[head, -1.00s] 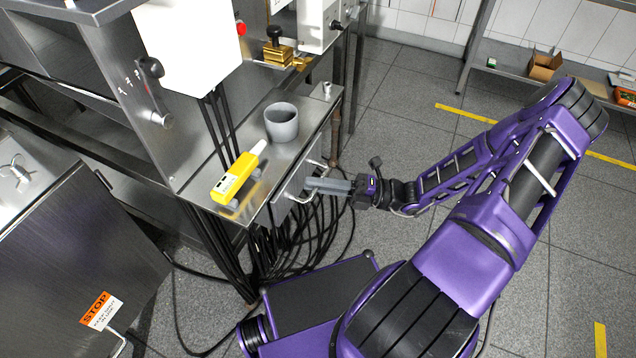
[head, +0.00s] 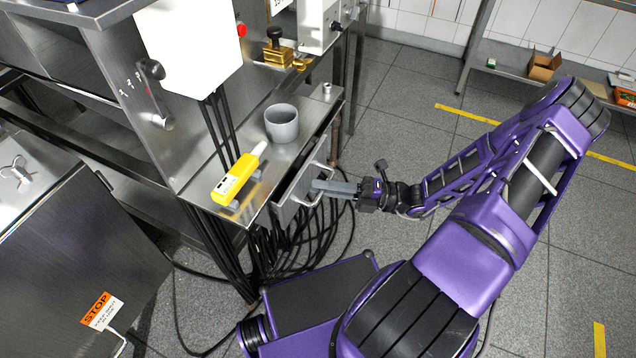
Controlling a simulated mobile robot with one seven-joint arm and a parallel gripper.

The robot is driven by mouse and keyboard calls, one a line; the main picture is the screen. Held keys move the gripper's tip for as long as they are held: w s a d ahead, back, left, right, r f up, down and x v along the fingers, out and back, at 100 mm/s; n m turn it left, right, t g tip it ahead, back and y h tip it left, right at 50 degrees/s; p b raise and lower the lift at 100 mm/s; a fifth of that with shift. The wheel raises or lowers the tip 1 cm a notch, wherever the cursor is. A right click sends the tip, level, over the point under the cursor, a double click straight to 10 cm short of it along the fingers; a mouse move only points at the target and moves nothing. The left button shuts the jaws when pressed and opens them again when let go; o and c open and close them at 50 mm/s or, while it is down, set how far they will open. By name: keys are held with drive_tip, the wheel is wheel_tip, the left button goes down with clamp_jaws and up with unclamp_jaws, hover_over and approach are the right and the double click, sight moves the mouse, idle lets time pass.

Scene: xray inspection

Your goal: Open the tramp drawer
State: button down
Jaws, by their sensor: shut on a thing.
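The tramp drawer (head: 291,207) is a grey metal drawer under the small steel shelf (head: 262,176). It stands a little way out, with a dark gap showing behind its front. Its bent-wire handle (head: 306,201) is on the front. My gripper (head: 318,187) reaches in from the right, and its grey fingers are shut on the handle. The fingertips partly cover the handle. The inside of the drawer is mostly hidden by the shelf top.
Black cables (head: 262,255) hang below the drawer. A steel cabinet (head: 75,270) is at left. The floor (head: 400,110) right of the shelf is open.

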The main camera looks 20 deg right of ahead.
drive_tip(key=s+d+p, duration=0.1)
drive_tip(key=s+d, duration=0.5)
drive_tip(key=d, duration=0.1)
drive_tip(key=shift+s, duration=0.4)
drive_tip(key=c, duration=0.9)
unclamp_jaws()
drive_tip(key=shift+a, duration=0.1)
drive_tip(key=b+v, duration=0.1)
drive_tip(key=v, duration=1.6)
drive_tip(key=shift+s+d+r+b, duration=0.15)
drive_tip(key=shift+d+b, duration=0.05)
drive_tip(key=shift+b, duration=0.1)
